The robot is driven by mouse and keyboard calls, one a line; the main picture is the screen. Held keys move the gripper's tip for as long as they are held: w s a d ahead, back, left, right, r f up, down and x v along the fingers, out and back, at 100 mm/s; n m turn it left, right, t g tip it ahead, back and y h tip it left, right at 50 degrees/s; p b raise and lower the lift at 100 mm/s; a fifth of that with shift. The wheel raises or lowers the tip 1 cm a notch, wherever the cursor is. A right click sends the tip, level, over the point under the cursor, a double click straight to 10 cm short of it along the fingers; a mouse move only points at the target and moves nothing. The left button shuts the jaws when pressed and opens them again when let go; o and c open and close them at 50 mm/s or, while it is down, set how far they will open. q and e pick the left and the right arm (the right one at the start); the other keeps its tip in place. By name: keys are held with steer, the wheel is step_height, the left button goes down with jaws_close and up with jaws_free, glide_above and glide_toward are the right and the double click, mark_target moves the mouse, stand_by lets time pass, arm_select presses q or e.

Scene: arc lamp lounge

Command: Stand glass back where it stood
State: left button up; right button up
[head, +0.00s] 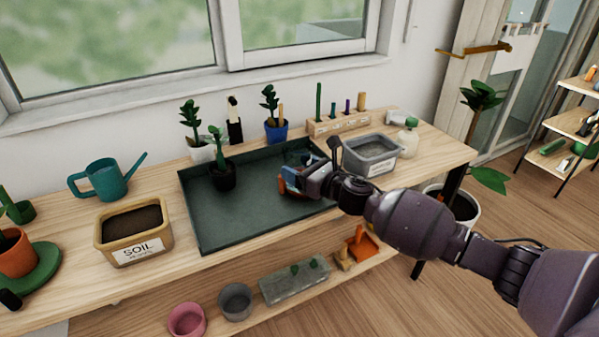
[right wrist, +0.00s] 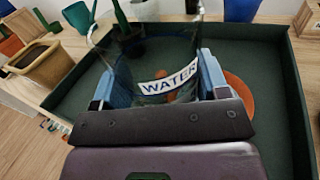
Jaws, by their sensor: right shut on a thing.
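A clear glass (right wrist: 125,72) with a white "WATER" label is between the fingers of my right gripper (right wrist: 158,88) in the right wrist view. The gripper is shut on it. In the head view my right gripper (head: 297,180) is over the right part of the dark green tray (head: 250,212), and the glass is hard to make out there. An orange, round, flat thing (right wrist: 240,92) lies in the tray beside and partly behind the gripper. I cannot tell whether the glass touches the tray or the orange thing. My left gripper is not in view.
A potted plant (head: 222,175) in a black pot stands in the tray's left part. A grey tub (head: 370,155) stands right of the tray, a soil box (head: 134,236) and a teal watering can (head: 105,180) left. The tray's middle is clear.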

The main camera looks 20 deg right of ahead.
step_height(320, 180, up, 2)
steer(key=shift+p, duration=0.45)
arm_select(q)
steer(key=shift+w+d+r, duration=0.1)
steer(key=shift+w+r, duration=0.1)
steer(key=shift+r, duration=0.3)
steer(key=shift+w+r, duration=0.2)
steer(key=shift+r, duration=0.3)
arm_select(e)
steer(key=shift+f, duration=0.15)
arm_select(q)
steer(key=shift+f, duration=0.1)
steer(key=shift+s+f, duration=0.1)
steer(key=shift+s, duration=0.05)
